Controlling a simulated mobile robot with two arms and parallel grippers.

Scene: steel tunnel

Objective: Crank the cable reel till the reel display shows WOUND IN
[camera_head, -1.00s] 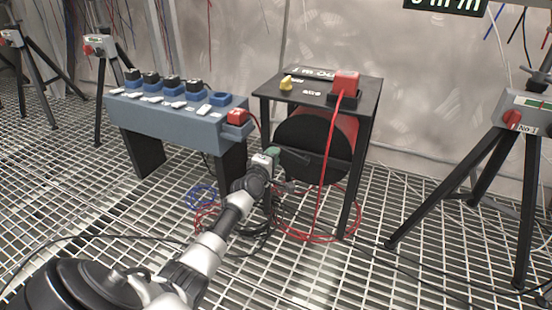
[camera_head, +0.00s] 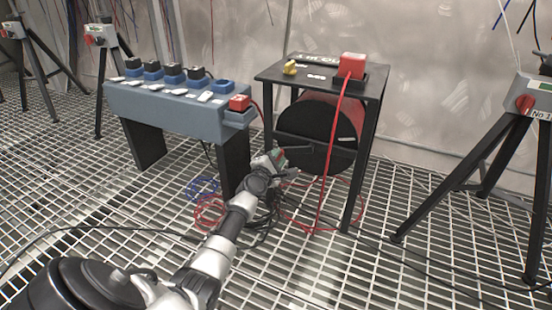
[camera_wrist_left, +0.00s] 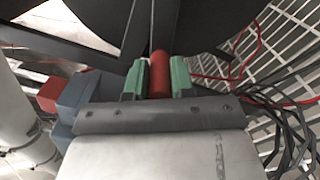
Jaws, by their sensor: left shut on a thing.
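The cable reel (camera_head: 335,125) is a dark drum with red cable, set in a black frame under a tabletop. Its display (camera_head: 316,58) lies flat at the back of that top; its text is too slanted and small to read surely. My left gripper (camera_head: 279,158) is at the lower left of the drum's front face. In the left wrist view its green fingers (camera_wrist_left: 160,77) are shut on the red crank handle (camera_wrist_left: 160,68), one on each side. In the head view the handle is hidden by the gripper. My right gripper is not in view.
A red plug (camera_head: 351,65) and yellow knob (camera_head: 290,67) are on the reel's top. A blue-grey socket bench (camera_head: 180,112) stands left. Loose cables (camera_head: 210,210) lie on the grating near my arm. A tripod box (camera_head: 533,100) stands right, with open grating between.

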